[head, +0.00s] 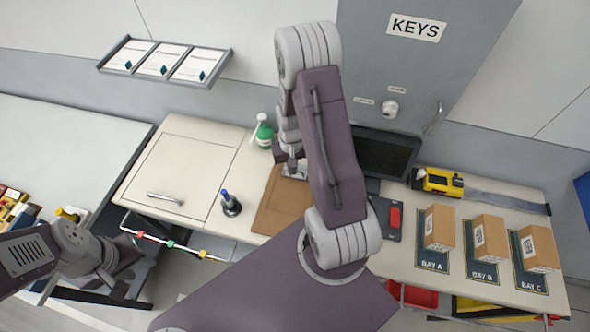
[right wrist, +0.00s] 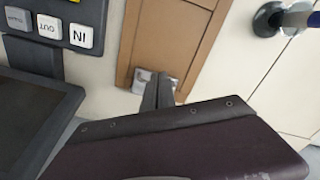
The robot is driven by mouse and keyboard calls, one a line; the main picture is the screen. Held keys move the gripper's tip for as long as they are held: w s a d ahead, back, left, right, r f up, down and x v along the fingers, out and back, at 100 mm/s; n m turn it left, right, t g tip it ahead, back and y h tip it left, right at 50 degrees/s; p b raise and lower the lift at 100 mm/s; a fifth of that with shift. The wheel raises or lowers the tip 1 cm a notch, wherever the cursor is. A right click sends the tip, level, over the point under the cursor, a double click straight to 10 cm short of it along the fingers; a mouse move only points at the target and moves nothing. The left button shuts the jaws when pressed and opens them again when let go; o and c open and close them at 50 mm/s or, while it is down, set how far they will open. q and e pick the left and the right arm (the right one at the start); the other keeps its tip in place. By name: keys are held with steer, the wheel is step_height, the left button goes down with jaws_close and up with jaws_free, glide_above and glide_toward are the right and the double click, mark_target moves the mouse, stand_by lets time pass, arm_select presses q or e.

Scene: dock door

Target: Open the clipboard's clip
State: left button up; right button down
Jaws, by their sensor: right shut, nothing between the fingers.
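The brown clipboard (head: 272,213) lies flat on the counter in the head view, partly hidden by my right arm. It also shows in the right wrist view (right wrist: 172,38), with its silver metal clip (right wrist: 142,78) at the near end. My right gripper (right wrist: 158,92) is shut and empty, its fingertips at the clip and overlapping it in the picture; I cannot tell whether they touch. In the head view, my right gripper (head: 292,172) is over the clip end, mostly covered by the arm. My left gripper (head: 122,278) is low at the left, away from the clipboard; its fingers are unclear.
A pen in a dark holder (head: 230,204) stands left of the clipboard, and a green bottle (head: 264,135) behind it. A dark screen (head: 385,155) and keypad (right wrist: 62,22) are close on the other side. Several boxes (head: 440,228) stand on bay mats at the right.

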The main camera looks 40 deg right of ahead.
steer(key=shift+f, duration=0.15)
stand_by(0.4)
steer(key=shift+f+b, duration=1.7)
steer(key=shift+f, duration=0.25)
steer(key=shift+w+d+r, duration=0.1)
steer(key=shift+w+d, duration=0.1)
steer(key=shift+d, duration=0.05)
